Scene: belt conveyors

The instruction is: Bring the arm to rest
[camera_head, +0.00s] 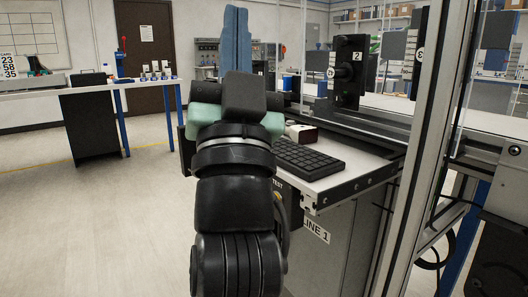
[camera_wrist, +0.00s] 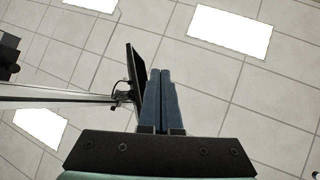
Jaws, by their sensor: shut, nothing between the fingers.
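My gripper (camera_head: 236,42) points upward at the top middle of the head view, with blue fingers above a dark block and a pale green wrist part. In the wrist view my gripper (camera_wrist: 158,90) shows its two blue fingers side by side, shut with nothing between them. The ceiling fills the background behind the fingers. My black arm rises from the bottom of the head view and hides part of the workstation behind it.
A keyboard (camera_head: 307,158) lies on a workstation shelf right of my arm. A metal frame post (camera_head: 428,130) stands further right. A table (camera_head: 140,84) with small items is at left. Open floor (camera_head: 90,220) lies left. A monitor (camera_wrist: 136,80) shows beside the fingers.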

